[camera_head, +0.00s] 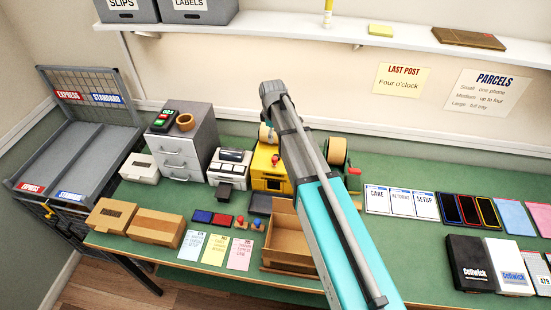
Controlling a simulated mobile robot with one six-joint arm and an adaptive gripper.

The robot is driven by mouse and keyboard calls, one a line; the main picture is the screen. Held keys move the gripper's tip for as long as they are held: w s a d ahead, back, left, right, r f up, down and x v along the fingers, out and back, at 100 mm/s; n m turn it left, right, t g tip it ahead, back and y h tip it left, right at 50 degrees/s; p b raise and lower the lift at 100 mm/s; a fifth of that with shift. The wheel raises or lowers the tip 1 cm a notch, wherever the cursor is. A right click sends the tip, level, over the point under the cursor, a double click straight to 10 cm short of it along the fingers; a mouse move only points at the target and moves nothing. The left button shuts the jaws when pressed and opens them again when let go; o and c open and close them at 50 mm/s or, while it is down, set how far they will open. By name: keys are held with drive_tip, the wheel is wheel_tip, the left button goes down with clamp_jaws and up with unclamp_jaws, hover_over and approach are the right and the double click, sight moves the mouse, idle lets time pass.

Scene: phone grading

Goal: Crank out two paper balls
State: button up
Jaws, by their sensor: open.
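A yellow machine (268,170) with a red knob on its front stands at the middle of the green table, partly behind my arm. A roll shows at its upper left. Right of my arm is a dark green wheel-like part (336,152) with a brown roll beside it and a red handle-like piece (354,172). My arm hides how these parts join, and I cannot tell for sure which is the crank. An open cardboard box (283,262) stands in front, partly behind my arm. I see no paper balls. My arm crosses the middle; its gripper does not show.
Left of the yellow machine are a printer-like device (230,163), a grey drawer unit (187,143) and a wire rack (80,150). Cards, phones and boxed phones (470,262) fill the right. A shelf (290,30) runs above. Green table shows bare behind the cards.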

sight(275, 158)
drive_tip(key=shift+f, duration=0.15)
drive_tip(key=f+b, duration=1.3)
drive_tip(key=shift+w+d+f+b, duration=0.2)
drive_tip(key=shift+w+b, duration=0.1)
idle(0.4)
idle(0.3)
clamp_jaws()
